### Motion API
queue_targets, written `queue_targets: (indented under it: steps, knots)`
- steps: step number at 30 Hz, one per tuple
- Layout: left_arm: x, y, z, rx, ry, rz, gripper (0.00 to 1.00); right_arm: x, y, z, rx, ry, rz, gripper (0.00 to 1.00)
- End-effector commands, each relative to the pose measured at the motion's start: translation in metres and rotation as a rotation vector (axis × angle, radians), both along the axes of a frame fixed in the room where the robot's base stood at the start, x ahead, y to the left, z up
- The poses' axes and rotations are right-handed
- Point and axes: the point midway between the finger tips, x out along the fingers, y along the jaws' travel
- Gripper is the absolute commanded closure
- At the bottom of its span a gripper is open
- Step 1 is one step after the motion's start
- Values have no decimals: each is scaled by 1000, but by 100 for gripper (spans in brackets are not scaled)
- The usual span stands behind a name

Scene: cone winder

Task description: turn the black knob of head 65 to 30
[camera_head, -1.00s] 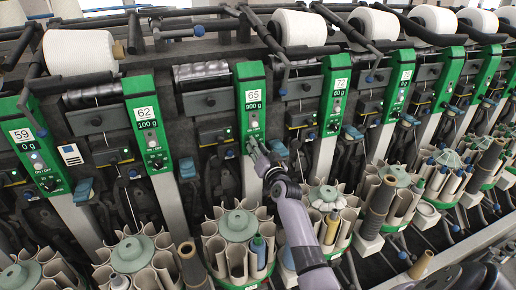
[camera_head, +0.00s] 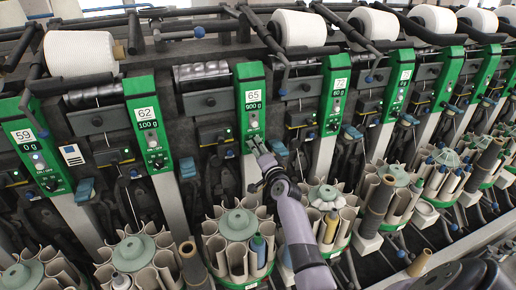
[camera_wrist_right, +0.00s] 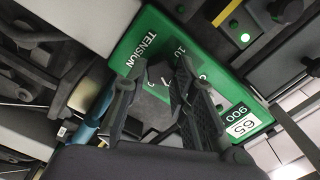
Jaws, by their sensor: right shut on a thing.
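Head 65 (camera_head: 250,100) is a green panel in the middle of the head view, with a plate reading 65 and a display that appears to read 900 g. My right gripper (camera_head: 256,144) reaches its lower part from below right. In the right wrist view, the panel (camera_wrist_right: 150,45) lies tilted, with the word TENSION and dial numbers around the black knob (camera_wrist_right: 158,82). The two fingers of my right gripper (camera_wrist_right: 155,85) are closed on the knob's sides. The fingers partly hide the knob and dial, so its exact setting cannot be read. My left gripper is not in view.
White yarn cones (camera_head: 300,28) sit above. Round bobbin holders (camera_head: 237,226) stand below, close to my right arm. A green light (camera_wrist_right: 245,37) glows beside the panel.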

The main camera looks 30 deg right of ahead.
Motion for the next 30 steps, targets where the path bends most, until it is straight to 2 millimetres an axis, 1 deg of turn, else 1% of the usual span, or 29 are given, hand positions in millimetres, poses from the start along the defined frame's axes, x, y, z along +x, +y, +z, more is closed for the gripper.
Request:
queue_targets:
  steps: [16,17,25,30]
  knots:
    - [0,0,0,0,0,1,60,0,-1,1,25,-8,-2,100]
    - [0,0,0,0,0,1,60,0,-1,1,25,-8,-2,74]
    - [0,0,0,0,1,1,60,0,-1,1,25,-8,-1,56]
    - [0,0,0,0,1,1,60,0,-1,0,24,-6,-1,55]
